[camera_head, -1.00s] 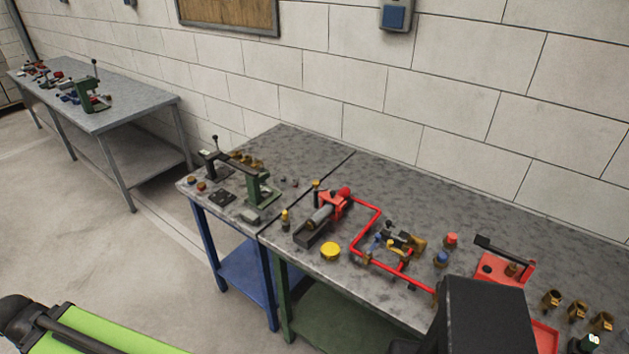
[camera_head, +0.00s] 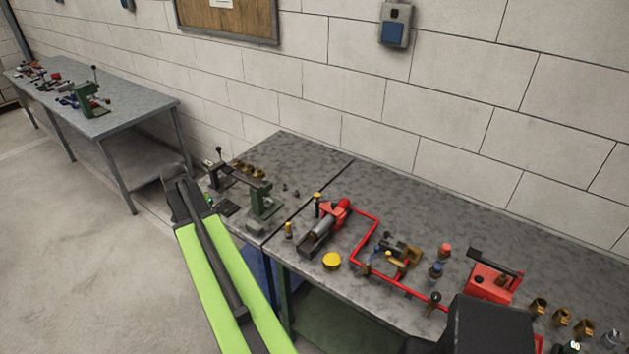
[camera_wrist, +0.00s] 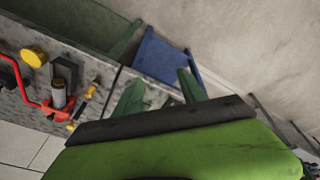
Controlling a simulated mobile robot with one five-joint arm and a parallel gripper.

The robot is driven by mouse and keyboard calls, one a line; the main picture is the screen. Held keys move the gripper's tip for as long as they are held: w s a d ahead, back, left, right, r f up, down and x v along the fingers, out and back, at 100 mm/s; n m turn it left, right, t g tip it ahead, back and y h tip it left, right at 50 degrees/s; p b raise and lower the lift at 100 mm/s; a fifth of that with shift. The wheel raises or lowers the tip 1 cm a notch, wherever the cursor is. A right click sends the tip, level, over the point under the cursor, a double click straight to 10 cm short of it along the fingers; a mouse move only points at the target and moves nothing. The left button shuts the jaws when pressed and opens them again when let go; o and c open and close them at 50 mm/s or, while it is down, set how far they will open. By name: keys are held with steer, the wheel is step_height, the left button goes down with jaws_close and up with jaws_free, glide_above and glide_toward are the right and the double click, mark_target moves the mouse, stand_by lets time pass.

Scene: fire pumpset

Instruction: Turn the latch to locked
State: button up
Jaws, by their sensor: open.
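No part in view is plainly marked as the latch, and I cannot tell its setting. A red block (camera_head: 490,286) with a black bar (camera_head: 495,262) across its top stands on the right bench. A green stand (camera_head: 265,200) with a dark lever arm (camera_head: 237,177) stands on the left bench section. My gripper (camera_wrist: 160,92) shows in the wrist view with its two green fingers apart and nothing between them. The bench edge and a blue frame (camera_wrist: 165,60) show beyond the fingers. The fingers cannot be made out in the head view.
A red pipe (camera_head: 352,258), a yellow knob (camera_head: 332,260), a grey cylinder (camera_head: 318,236) and several brass fittings (camera_head: 561,316) stand on the bench. A brick wall (camera_head: 400,110) closes the back. Another bench (camera_head: 110,110) stands far left. Floor (camera_head: 80,230) at left is clear.

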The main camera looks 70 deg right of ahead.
steer(key=s+d+r+m+h+p, duration=0.1)
steer(key=s+d+r+m+p, duration=0.15)
steer(key=s+d, duration=0.55)
steer(key=s+d+r+m+p, duration=0.1)
steer(key=s+d+r+m, duration=0.25)
steer(key=d, duration=0.85)
steer(key=m+g+p, duration=0.1)
steer(key=m+g, duration=0.1)
steer(key=m, duration=0.1)
glide_toward(317, 194)
steer(key=shift+h, duration=0.3)
steer(key=b+x, duration=0.2)
steer(key=b, duration=0.3)
steer(key=b+x, duration=0.3)
steer(key=b, duration=0.2)
steer(key=b+x, duration=0.3)
steer(key=b, duration=0.2)
steer(key=shift+a+f+b, duration=0.2)
steer(key=shift+f+b, duration=0.05)
steer(key=shift+b, duration=0.1)
steer(key=shift+r, duration=0.1)
steer(key=shift+c, duration=0.4)
jaws_close()
steer(key=shift+a, duration=0.15)
